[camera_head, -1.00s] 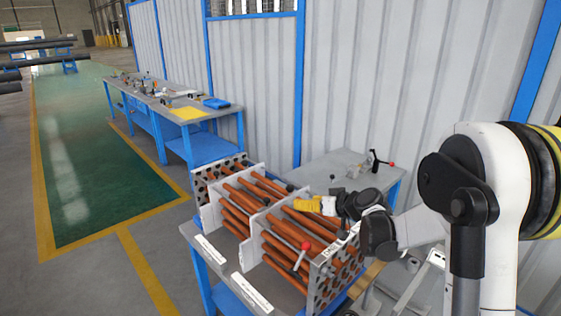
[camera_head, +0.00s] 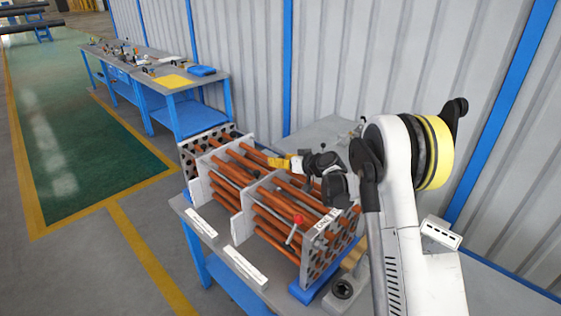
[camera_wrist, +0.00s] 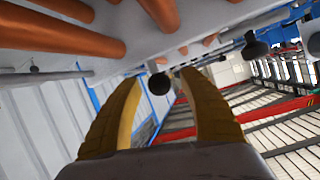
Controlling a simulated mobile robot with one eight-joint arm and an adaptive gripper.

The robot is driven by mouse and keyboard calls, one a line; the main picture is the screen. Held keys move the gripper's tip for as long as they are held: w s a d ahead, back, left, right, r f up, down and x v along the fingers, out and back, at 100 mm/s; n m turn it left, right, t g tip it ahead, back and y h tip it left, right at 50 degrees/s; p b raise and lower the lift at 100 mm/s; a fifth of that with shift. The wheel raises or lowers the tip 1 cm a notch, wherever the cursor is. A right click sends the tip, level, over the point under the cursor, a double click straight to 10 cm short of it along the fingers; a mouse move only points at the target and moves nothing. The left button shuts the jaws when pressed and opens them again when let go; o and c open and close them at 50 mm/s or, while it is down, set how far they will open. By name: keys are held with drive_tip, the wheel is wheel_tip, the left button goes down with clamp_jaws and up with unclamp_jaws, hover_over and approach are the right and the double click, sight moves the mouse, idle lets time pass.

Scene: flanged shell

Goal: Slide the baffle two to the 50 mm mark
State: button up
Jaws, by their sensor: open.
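The tube bundle of orange-brown tubes (camera_head: 285,222) lies on the bench. Two pale baffle plates stand across it: one nearer the far end (camera_head: 201,187) and one around the middle (camera_head: 241,222). I cannot read which is baffle two. My gripper (camera_head: 271,162) is open, with yellow fingers, above the back of the bundle near the upper back edge of the middle plate. In the wrist view its fingers (camera_wrist: 160,78) are apart, with a dark round knob (camera_wrist: 158,84) showing between them and a grey plate beyond. Contact is unclear. The 50 mm mark is not legible.
Perforated end plates stand at the far end (camera_head: 188,160) and near end (camera_head: 312,262). White label strips (camera_head: 245,266) lie along the bench front. A corrugated wall (camera_head: 330,60) rises behind.

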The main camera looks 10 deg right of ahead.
drive_tip(key=shift+w, duration=0.1)
clamp_jaws()
drive_tip(key=s+d, duration=0.2)
drive_tip(key=s, duration=0.1)
drive_tip(key=s+b, duration=0.1)
drive_tip(key=shift+s+d, duration=0.15)
drive_tip(key=shift+d, duration=0.25)
unclamp_jaws()
drive_tip(key=v, duration=1.1)
drive_tip(key=shift+s+d+r, duration=0.2)
drive_tip(key=shift+s, duration=0.15)
